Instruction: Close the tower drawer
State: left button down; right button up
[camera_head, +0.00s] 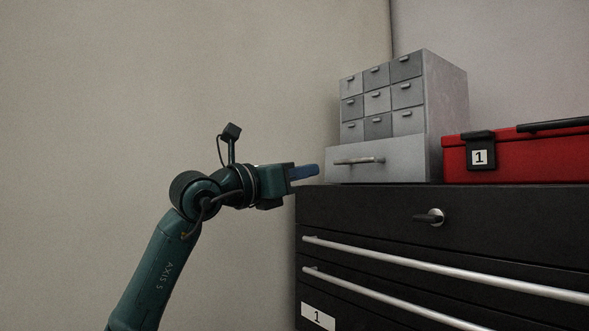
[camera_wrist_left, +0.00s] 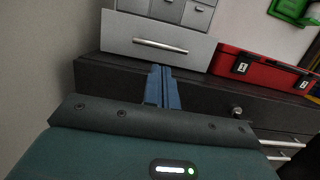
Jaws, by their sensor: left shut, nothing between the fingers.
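The grey drawer tower (camera_head: 447,110) stands on top of a black cabinet, with rows of small drawers above one wide bottom drawer (camera_head: 400,163). The bottom drawer has a silver bar handle (camera_head: 360,160), and its front appears to stand forward of the small drawers; how far is hard to tell. My left gripper (camera_head: 318,170) is shut and empty, just left of the bottom drawer and near the cabinet's top edge. In the left wrist view its blue fingers (camera_wrist_left: 160,70) point toward the drawer front (camera_wrist_left: 190,52), below the handle (camera_wrist_left: 160,44). Contact is not visible.
The black cabinet (camera_head: 360,210) has long silver handles and a lock knob (camera_head: 430,216). A red toolbox (camera_head: 540,155) labelled 1 sits right of the tower. A green object (camera_wrist_left: 290,10) shows at the wrist view's upper right. Bare wall and free room lie left.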

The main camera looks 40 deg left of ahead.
aim_at(351, 162)
pick_arm(q)
jog(key=p+x, duration=0.2)
jog(key=x, duration=0.7)
jog(key=shift+s, duration=0.1)
jog(key=shift+w+d, duration=0.1)
jog(key=shift+w, duration=0.1)
pick_arm(e)
jog(key=shift+w+a+f+g, duration=0.2)
jog(key=shift+a+f+g, duration=0.25)
jog(key=shift+a+g, duration=0.05)
